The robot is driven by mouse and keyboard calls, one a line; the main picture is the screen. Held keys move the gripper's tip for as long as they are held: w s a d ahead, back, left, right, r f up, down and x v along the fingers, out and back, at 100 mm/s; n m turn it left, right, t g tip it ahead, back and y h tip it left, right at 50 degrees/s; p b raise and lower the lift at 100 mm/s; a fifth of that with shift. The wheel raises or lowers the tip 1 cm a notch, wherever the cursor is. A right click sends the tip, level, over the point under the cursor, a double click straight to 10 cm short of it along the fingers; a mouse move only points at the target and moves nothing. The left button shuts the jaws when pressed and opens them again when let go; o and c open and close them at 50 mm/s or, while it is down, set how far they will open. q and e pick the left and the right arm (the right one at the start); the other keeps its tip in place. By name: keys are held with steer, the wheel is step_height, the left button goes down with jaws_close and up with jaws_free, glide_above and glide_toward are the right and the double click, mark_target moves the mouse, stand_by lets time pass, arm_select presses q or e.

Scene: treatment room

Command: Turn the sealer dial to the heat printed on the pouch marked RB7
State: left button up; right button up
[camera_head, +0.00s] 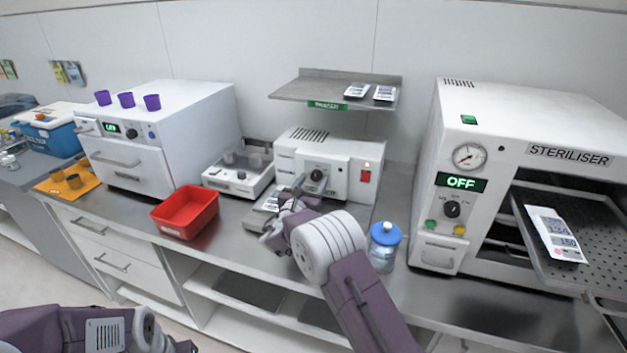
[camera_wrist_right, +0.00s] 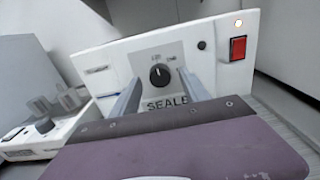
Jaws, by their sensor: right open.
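The white sealer (camera_head: 349,155) stands on the counter under a small shelf. Its round black dial (camera_head: 316,175) is on the front panel, and it also shows in the right wrist view (camera_wrist_right: 159,76) with its white mark near the top. A red switch (camera_head: 366,176) is to its right. My right gripper (camera_head: 298,189) is open in front of the panel; in the right wrist view its fingers (camera_wrist_right: 161,92) are on either side below the dial, apparently clear of it. White printed pouches lie on the shelf (camera_head: 357,90) and the steriliser tray (camera_head: 556,234). I cannot read RB7 on any. My left gripper is out of view.
A red bin (camera_head: 186,212) and a small white device (camera_head: 239,173) stand left of the sealer. A blue-lidded jar (camera_head: 384,247) is close to my right arm. The steriliser (camera_head: 515,130) is at right, its perforated tray (camera_head: 590,225) sticking out and its display reading OFF.

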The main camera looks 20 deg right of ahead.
steer(key=shift+w+d, duration=0.3)
steer(key=shift+w, duration=0.1)
jaws_close()
steer(key=shift+f+b, duration=0.1)
steer(key=shift+b, duration=0.35)
steer(key=m+b, duration=0.2)
steer(key=b, duration=0.2)
steer(key=m+b, duration=0.2)
steer(key=b, duration=0.1)
steer(key=m+b, duration=0.2)
steer(key=b, duration=0.2)
steer(key=shift+f+b, duration=0.35)
steer(key=m+b, duration=0.2)
steer(key=b, duration=0.1)
steer(key=m+b, duration=0.3)
steer(key=b, duration=0.1)
steer(key=m+b, duration=0.3)
steer(key=shift+r+b, duration=0.25)
steer(key=shift+b, duration=0.1)
steer(key=shift+r+m+b, duration=0.2)
steer(key=shift+m+b, duration=1.15)
steer(key=shift+m, duration=0.65)
